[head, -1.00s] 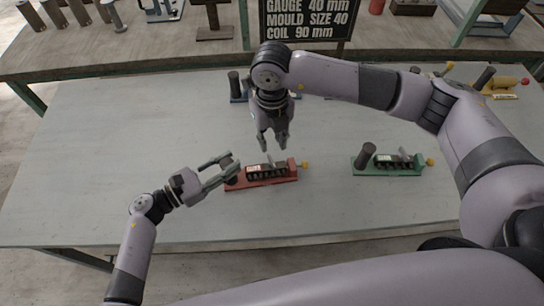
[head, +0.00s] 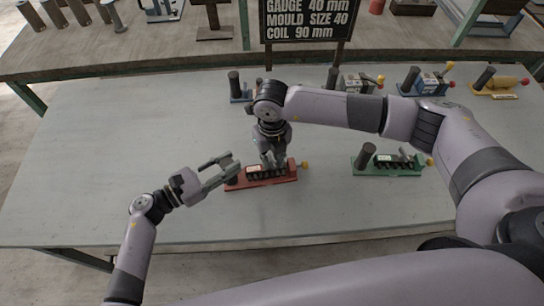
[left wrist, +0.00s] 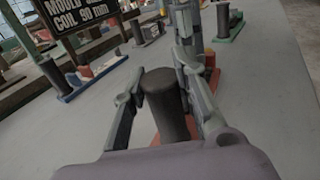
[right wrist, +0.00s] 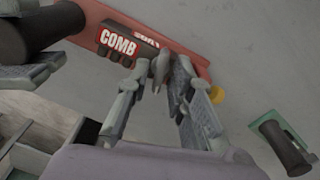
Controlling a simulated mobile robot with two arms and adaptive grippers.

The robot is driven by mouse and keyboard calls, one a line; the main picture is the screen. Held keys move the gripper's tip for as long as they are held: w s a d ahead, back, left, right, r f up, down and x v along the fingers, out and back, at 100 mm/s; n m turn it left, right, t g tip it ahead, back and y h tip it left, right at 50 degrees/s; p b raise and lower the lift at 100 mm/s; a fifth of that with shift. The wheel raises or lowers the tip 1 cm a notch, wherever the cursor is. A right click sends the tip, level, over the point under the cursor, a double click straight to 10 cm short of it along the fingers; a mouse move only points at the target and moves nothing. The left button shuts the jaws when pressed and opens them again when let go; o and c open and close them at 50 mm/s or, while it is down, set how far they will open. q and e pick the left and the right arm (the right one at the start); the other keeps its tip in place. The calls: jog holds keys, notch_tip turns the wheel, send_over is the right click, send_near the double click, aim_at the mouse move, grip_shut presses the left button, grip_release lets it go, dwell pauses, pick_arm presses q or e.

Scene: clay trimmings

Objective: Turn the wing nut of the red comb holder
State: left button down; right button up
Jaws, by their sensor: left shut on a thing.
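The red comb holder (head: 262,184) lies near the middle front of the table, with a dark post at its left end and a yellow knob (right wrist: 217,95) at its right end. My left gripper (head: 234,168) is shut on the dark post (left wrist: 168,105), one finger on either side. The grey wing nut (right wrist: 160,68) stands beside the COMB label (right wrist: 118,42). My right gripper (right wrist: 158,78) is pointed down at the holder, its fingers apart around the wing nut. Whether either finger touches it I cannot tell. In the head view my right gripper (head: 272,160) hides the wing nut.
A green holder (head: 388,170) stands to the right on the same table. Blue (head: 432,84), yellow (head: 500,84) and other holders stand along the back edge. A dark sign (head: 308,20) stands behind. The table's left part is clear.

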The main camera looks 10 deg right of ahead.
grip_shut()
jog(key=shift+n, duration=0.3)
jog(key=n, duration=0.4)
jog(key=shift+n, duration=0.3)
jog(key=n, duration=0.5)
jog(key=shift+w+d, duration=0.1)
jog(key=n, duration=0.5)
jog(key=shift+n, duration=0.4)
jog(key=n, duration=0.5)
jog(key=shift+n, duration=0.6)
